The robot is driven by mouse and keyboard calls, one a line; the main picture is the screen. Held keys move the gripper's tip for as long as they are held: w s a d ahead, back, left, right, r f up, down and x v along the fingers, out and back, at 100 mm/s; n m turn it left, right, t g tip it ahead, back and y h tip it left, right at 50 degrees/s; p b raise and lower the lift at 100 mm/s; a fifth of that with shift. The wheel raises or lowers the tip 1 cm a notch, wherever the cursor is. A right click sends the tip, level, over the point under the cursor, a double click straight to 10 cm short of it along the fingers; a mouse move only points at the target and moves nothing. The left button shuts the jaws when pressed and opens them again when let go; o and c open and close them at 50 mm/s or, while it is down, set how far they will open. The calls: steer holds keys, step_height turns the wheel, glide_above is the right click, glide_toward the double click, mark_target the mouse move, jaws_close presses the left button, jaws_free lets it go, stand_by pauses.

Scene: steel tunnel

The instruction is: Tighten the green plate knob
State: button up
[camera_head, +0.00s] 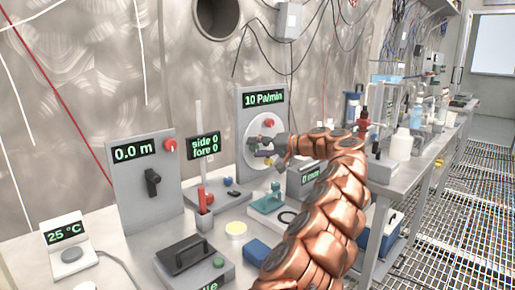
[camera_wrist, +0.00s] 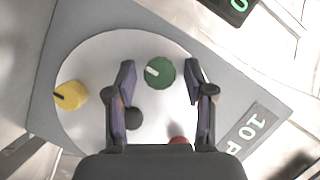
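The green knob (camera_wrist: 160,73), round with a pale pointer mark, sits on a white disc (camera_wrist: 105,50) on a grey plate (camera_wrist: 52,78). In the wrist view it lies between the two fingertips of my gripper (camera_wrist: 159,70), with a gap on each side. My gripper is open and empty. In the head view my gripper (camera_head: 262,146) is in front of the upright plate (camera_head: 246,100) with the "10 Pa/min" display (camera_head: 264,98). There the green knob cannot be made out behind the gripper.
On the same disc are a yellow knob (camera_wrist: 71,96), a black knob (camera_wrist: 133,118) and a red knob (camera_wrist: 180,140), partly hidden. The bench below holds a teal device (camera_head: 267,203), a blue block (camera_head: 256,251) and a lever panel (camera_head: 148,190) to the left.

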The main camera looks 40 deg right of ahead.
steer(key=shift+s, duration=0.1)
steer(key=v, duration=1.2)
stand_by(0.6)
